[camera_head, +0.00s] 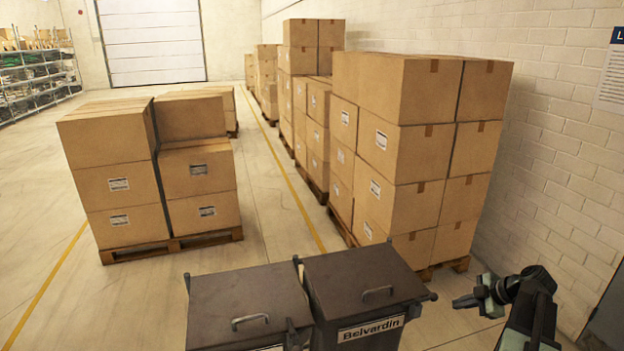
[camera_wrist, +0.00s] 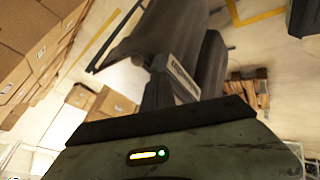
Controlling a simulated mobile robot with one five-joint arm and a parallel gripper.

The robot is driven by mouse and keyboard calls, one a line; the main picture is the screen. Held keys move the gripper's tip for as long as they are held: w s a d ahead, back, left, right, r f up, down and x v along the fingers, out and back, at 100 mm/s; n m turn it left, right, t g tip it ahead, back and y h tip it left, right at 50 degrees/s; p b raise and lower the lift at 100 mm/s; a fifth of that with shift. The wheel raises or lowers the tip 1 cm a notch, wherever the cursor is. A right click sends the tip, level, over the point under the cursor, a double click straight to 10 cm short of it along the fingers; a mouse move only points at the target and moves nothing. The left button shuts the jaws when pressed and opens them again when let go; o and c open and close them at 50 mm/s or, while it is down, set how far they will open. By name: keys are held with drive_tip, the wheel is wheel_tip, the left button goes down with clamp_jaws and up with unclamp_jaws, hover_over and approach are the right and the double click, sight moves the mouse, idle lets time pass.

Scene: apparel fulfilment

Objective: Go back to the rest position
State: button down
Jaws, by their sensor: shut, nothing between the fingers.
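My gripper (camera_head: 468,301) shows at the lower right of the head view, at the end of my bent dark arm. It is shut and empty, held to the right of the dark bins and in front of the tall box stack. It touches nothing that I can see. In the wrist view the fingers cannot be made out. A green-grey part of my own body with a small lit indicator fills the bottom of that view.
Two dark lidded bins, one labelled Belvardin (camera_head: 366,280) and one beside it (camera_head: 245,305), stand close in front. Boxes on pallets stand at left (camera_head: 122,190) and right (camera_head: 400,150). A white brick wall (camera_head: 560,150) bounds the right. Open floor lies at left.

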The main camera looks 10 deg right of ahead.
drive_tip(key=w+a+f+n+g+y, duration=0.15)
drive_tip(key=w+a, duration=0.25)
drive_tip(key=a, duration=1)
drive_tip(key=w+a+n+g, duration=0.25)
drive_tip(key=w+a, duration=0.25)
drive_tip(key=a, duration=1)
drive_tip(key=s+a+f+m+g+h, duration=0.1)
drive_tip(key=s+a+f+m, duration=0.15)
drive_tip(key=a, duration=0.55)
drive_tip(key=s+a+f+m+g+h, duration=0.1)
drive_tip(key=s+a+m+h, duration=0.15)
drive_tip(key=a, duration=0.45)
drive_tip(key=s+d+m, duration=0.1)
drive_tip(key=m, duration=0.3)
drive_tip(key=s+d+m+h, duration=0.1)
drive_tip(key=s+m, duration=0.1)
drive_tip(key=m, duration=0.3)
drive_tip(key=s+d+m+g+h, duration=0.1)
drive_tip(key=m, duration=0.3)
drive_tip(key=shift+s+d+f+m, duration=0.15)
drive_tip(key=shift+d+f+m, duration=0.15)
drive_tip(key=shift+d, duration=0.1)
